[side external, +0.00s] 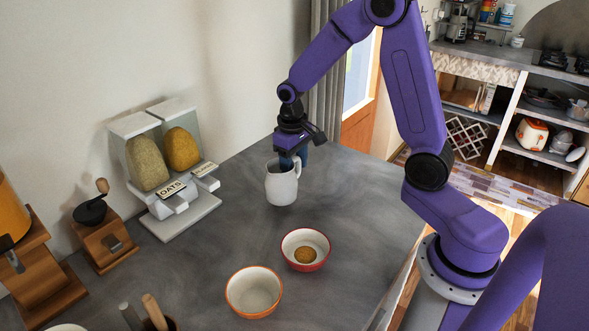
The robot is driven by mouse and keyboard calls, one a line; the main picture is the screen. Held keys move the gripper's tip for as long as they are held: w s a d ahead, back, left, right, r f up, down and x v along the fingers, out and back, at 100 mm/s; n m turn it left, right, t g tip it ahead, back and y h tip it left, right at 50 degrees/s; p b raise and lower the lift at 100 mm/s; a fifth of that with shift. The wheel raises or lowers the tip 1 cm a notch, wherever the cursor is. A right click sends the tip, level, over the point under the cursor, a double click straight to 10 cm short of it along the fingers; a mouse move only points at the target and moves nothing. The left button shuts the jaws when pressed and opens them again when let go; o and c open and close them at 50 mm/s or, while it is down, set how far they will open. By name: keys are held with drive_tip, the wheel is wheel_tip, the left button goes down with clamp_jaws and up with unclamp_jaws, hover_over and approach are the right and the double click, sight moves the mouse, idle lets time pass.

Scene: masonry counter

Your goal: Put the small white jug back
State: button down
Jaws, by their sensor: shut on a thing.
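The small white jug (282,187) is upright at the far part of the grey counter, in the side external view. My gripper (288,163) points down at the jug's top, with its fingers at the rim, and is shut on the jug. The fingertips are partly hidden by the jug. I cannot tell whether the jug's base touches the counter.
A twin dispenser with an oats label (171,187) stands left of the jug. A red-rimmed bowl (292,237) with brown contents and an orange-rimmed bowl (236,291) stand nearer. A wooden grinder (104,243) is at the left. The counter (360,220) is clear right of the jug.

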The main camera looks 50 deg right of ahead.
drive_tip(key=shift+f, duration=0.85)
drive_tip(key=shift+f, duration=0.2)
drive_tip(key=shift+c, duration=1.9)
unclamp_jaws()
drive_tip(key=shift+r, duration=0.1)
